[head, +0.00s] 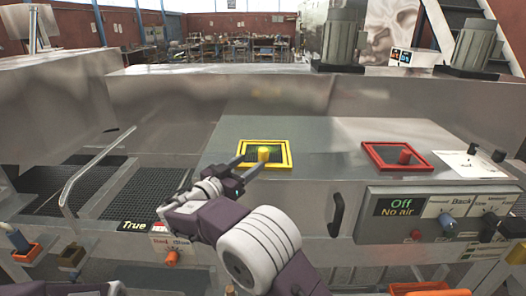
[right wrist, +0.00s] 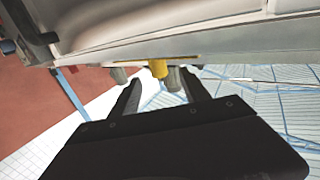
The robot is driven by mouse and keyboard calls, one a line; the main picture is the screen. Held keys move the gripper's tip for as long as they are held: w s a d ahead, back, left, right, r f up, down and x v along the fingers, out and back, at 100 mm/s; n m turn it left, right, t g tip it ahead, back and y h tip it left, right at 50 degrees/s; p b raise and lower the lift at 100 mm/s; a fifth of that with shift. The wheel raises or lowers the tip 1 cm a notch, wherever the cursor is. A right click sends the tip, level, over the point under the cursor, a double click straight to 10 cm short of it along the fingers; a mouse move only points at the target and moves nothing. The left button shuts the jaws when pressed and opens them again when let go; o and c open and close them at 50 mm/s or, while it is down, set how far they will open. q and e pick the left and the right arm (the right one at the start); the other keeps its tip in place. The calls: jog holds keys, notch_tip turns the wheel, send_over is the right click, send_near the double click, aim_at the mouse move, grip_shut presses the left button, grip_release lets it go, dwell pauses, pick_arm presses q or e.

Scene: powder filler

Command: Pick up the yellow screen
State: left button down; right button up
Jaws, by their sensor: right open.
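The yellow screen (head: 280,156) is a square yellow frame with dark mesh and a yellow knob at its middle. It lies in the sloped metal top of the machine. My right gripper (head: 252,168) is open and empty, with its fingers pointing at the knob from the front left. In the right wrist view, the knob (right wrist: 159,69) shows beyond and between the open fingers (right wrist: 160,88), and only a thin yellow edge of the frame shows. I cannot tell whether the fingers touch the knob. My left gripper is not in view.
A red screen (head: 378,156) with a red knob lies to the right, near a white paper (head: 462,163). Dark grates (head: 145,190) and a bent metal handle (head: 85,170) are at the left. A control panel (head: 440,212) and a black handle (head: 336,214) are on the front.

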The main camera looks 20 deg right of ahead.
aim_at(260, 155)
jog(key=shift+x, duration=1.2)
jog(key=p+x, duration=0.4)
jog(key=p, duration=0.1)
jog(key=shift+w+d+r, duration=0.1)
jog(key=shift+d+r, duration=0.1)
jog(key=shift+d, duration=0.15)
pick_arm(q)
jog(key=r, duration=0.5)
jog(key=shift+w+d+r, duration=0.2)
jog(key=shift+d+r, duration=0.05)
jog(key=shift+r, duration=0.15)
pick_arm(e)
jog(key=shift+w+d+f, duration=0.15)
jog(key=shift+d+f, duration=0.05)
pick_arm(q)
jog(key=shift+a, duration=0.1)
pick_arm(e)
jog(key=shift+a, duration=0.1)
grip_shut()
